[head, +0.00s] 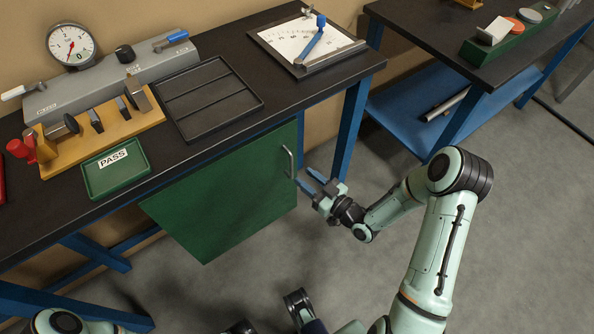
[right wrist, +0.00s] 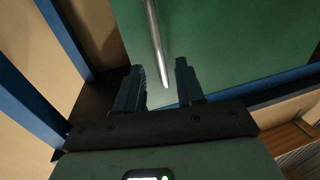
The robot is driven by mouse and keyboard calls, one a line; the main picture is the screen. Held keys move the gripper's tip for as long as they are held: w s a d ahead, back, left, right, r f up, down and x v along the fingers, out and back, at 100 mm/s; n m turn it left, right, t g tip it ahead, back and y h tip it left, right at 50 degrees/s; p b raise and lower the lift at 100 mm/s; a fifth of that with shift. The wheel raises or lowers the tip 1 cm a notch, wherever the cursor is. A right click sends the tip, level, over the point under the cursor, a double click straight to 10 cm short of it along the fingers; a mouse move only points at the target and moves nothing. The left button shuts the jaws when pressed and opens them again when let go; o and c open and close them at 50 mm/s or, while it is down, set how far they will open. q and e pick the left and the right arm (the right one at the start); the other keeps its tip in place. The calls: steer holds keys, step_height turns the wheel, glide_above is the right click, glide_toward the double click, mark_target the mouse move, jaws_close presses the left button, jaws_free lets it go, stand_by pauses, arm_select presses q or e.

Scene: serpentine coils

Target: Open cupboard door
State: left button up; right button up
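The green cupboard door (head: 225,200) hangs under the dark workbench and looks shut. Its upright metal handle (head: 288,163) is near the door's right edge. My right gripper (head: 309,180) is open, just right of and slightly below the handle in the head view. In the right wrist view, the handle (right wrist: 157,45) comes down from the top, its lower end lying between the two fingers (right wrist: 163,80) in the picture. I see no finger closed on it. Green door (right wrist: 220,40) fills the area behind. My left gripper is not in view; only part of my left arm shows at bottom left.
The bench (head: 200,150) carries a gauge (head: 71,44), a grey fixture, a black tray (head: 208,97), a green PASS tray (head: 116,167) and a white scale board (head: 305,42). A blue bench leg (head: 351,123) stands right of the door. Grey floor in front is clear.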

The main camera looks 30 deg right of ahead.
mark_target(292, 168)
steer(key=shift+x, duration=2.2)
jaws_close()
steer(key=shift+s, duration=0.1)
